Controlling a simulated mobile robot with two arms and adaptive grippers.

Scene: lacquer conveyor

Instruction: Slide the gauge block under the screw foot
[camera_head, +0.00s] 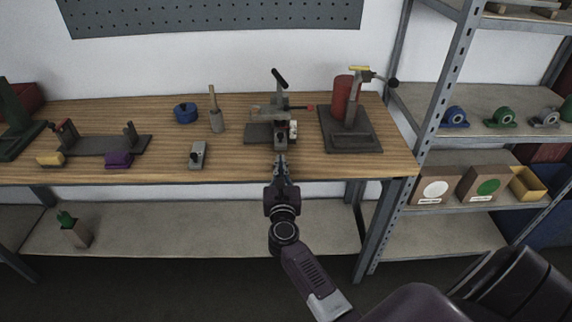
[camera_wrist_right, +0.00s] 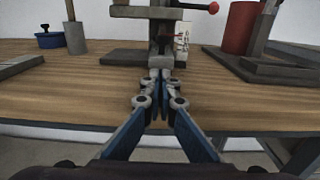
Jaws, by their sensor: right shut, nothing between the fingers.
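A dark metal fixture (camera_head: 258,132) with a slanted black handle and a red-tipped lever stands on the wooden bench; it also shows in the right wrist view (camera_wrist_right: 125,57). A pale marked piece (camera_head: 293,130) sits at its right side. My right gripper (camera_head: 280,158) is shut and empty, directly in front of the fixture, pointing at it. In the right wrist view its closed fingertips (camera_wrist_right: 160,76) overlap the lower front of the fixture; I cannot tell whether they touch it. I cannot clearly pick out the gauge block or the screw foot. My left gripper is not in view.
A small grey block with a dark knob (camera_head: 197,155) stands left of the gripper. Behind it are a blue round container (camera_head: 185,112) and a wooden-handled tool (camera_head: 215,115). A red cylinder press (camera_head: 343,100) stands at right. The front bench strip is mostly clear.

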